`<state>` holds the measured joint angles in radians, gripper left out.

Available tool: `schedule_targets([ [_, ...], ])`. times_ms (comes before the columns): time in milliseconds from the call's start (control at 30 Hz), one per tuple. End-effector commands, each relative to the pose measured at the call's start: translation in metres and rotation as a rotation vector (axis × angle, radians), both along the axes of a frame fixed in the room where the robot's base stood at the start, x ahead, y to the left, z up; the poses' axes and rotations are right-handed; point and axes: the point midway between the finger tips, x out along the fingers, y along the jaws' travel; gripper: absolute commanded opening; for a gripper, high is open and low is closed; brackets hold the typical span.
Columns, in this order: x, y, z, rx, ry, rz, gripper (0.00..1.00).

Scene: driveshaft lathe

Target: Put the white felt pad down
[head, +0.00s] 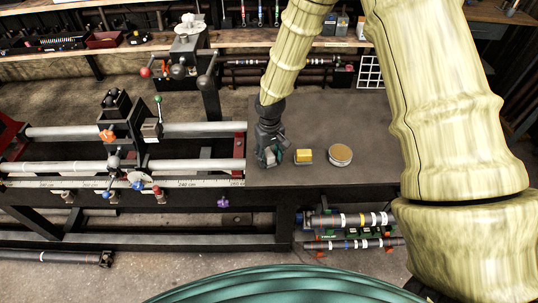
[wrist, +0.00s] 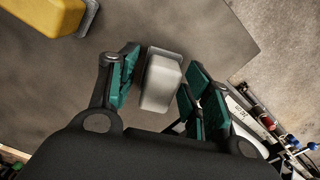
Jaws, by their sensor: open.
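The white felt pad (wrist: 160,82) is a pale block with a grey base or rim. It lies between the fingers of my gripper (wrist: 164,66), on or just above the dark grey table top (head: 350,115); the wrist view does not settle which. My gripper is open, with green-padded fingers on both sides of the pad and a narrow gap visible at each side. In the head view my gripper (head: 268,152) points down at the table's left part, and the pad (head: 270,156) shows only partly between the fingers.
A yellow block (head: 304,156) stands just right of my gripper, also in the wrist view (wrist: 45,14). A round tan-topped tin (head: 340,154) is farther right. The lathe rails (head: 200,166) lie to the left. The table top behind is clear.

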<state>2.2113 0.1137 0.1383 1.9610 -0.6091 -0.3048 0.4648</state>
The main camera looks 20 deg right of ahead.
Motion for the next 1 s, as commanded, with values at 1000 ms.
schedule_targets([
  [1000, 0.001, -0.001, 0.108, 0.0, -0.002, 0.0, 0.49],
])
